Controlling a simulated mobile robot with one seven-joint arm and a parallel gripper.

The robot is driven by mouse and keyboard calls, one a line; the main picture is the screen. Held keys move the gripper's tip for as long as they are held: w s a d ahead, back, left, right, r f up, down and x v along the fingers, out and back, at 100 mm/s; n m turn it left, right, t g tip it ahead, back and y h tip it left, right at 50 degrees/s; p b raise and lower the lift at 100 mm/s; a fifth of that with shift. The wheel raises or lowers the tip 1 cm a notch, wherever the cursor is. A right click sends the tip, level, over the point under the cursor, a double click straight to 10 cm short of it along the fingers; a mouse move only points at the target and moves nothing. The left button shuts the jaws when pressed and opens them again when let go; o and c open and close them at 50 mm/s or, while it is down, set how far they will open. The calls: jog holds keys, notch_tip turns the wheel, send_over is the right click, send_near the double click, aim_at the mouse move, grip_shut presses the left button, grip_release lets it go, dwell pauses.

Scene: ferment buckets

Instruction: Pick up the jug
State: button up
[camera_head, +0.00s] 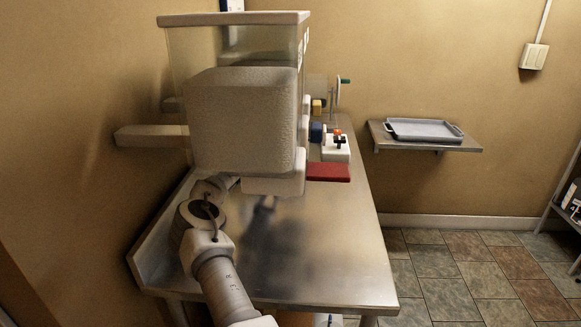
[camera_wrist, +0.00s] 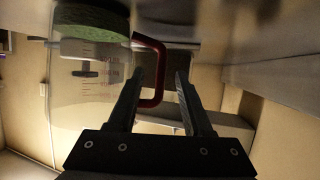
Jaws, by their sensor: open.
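In the wrist view the jug (camera_wrist: 90,100) is a clear vessel with red measuring marks on its wall and a red handle (camera_wrist: 158,72) on its right side. My gripper (camera_wrist: 160,77) is open, its two dark fingers pointing toward the handle. The handle shows in the gap between the fingertips; I cannot tell if it touches either finger. The jug body lies left of the left finger. In the head view my gripper is hidden behind a large grey block, and I cannot make out the jug there.
The grey block (camera_head: 240,120) and a clear lidded container (camera_head: 185,45) rise over the steel table (camera_head: 320,265). A flat red item (camera_head: 328,172) lies beside them. A green textured disc (camera_wrist: 92,20) overlaps the jug's top edge. The table's front is clear. A tray (camera_head: 424,129) sits on a wall shelf.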

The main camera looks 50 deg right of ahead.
grip_shut()
dwell(1.3)
